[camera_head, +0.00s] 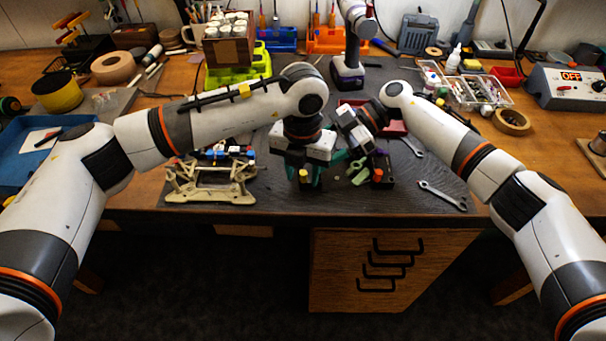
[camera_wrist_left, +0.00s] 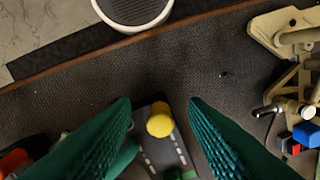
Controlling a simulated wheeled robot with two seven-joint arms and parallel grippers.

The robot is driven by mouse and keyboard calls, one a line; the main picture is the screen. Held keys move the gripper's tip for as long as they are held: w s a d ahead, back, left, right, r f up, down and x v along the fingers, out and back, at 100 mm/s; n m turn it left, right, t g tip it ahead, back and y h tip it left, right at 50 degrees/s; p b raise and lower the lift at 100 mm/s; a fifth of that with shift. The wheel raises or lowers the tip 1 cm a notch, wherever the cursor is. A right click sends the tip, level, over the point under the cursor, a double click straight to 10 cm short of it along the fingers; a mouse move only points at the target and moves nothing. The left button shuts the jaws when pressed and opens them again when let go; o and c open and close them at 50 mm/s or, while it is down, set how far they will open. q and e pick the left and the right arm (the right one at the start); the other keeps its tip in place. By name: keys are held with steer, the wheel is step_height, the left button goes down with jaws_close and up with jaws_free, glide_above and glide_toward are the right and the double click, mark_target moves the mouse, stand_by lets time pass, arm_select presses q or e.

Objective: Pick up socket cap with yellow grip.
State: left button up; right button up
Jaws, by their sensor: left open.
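The socket cap's round yellow grip (camera_wrist_left: 160,122) shows between the green ribbed fingers of my left gripper (camera_wrist_left: 161,103) in the left wrist view. A dark piece with white dashes lies under or beside it. My left gripper is open, with gaps between the yellow grip and both fingers. In the head view my left gripper (camera_head: 305,178) points down over the mat, and the yellow grip (camera_head: 303,174) shows at its fingers. My right gripper (camera_head: 358,165) is just to the right, angled down, with green fingers partly lost against the parts there; its opening is unclear.
A beige car chassis (camera_head: 212,184) lies left of the left gripper on the dark mat (camera_head: 330,202). A dark part with a red spot (camera_head: 382,172) lies beside the right gripper. Wrenches (camera_head: 440,194) lie farther right. The mat's front edge is close and fairly clear.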

mark_target(303, 173)
arm_select(q)
jaws_close()
arm_select(e)
steer(key=shift+s+d+f, duration=0.15)
steer(key=shift+s+f, duration=0.05)
steer(key=shift+f, duration=0.5)
steer(key=o, duration=1)
arm_select(q)
step_height(303, 173, up, 10)
steer(key=shift+w, duration=0.1)
arm_select(e)
steer(key=r+v, duration=0.1)
steer(key=v, duration=1.1)
steer(key=shift+w, duration=0.3)
steer(key=shift+r, duration=0.15)
